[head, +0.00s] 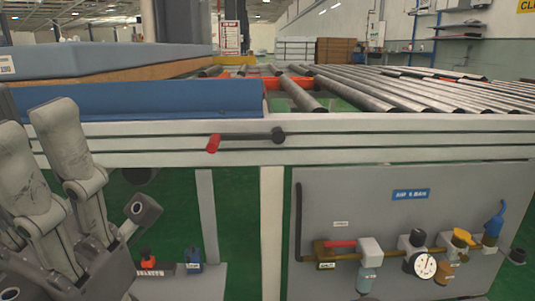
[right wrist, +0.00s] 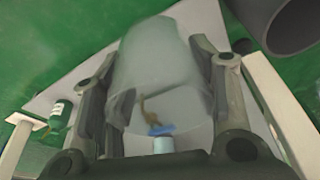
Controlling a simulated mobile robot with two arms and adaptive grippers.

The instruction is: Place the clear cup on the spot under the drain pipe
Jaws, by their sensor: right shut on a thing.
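The clear cup (right wrist: 155,75) shows in the right wrist view, between the two fingers of my right gripper (right wrist: 158,95), which is shut on it. A blue piece and a brownish piece show blurred through or behind the cup. A wide dark grey tube (right wrist: 290,22) is at the top right; I cannot tell if it is the drain pipe. My left gripper (head: 38,122) stands at the left of the head view, fingers upward and apart, with nothing seen between them. The cup and my right gripper are not in the head view. I cannot make out the spot.
A grey panel (head: 320,200) carries a brass air line, valves, a gauge (head: 425,266) and a filter bowl (head: 366,278). A white frame rail (head: 350,150) with a red-ended lever (head: 213,143) runs above. Metal rollers (head: 400,95) and a blue mattress (head: 100,60) are behind. A green bottle (right wrist: 60,115) stands left.

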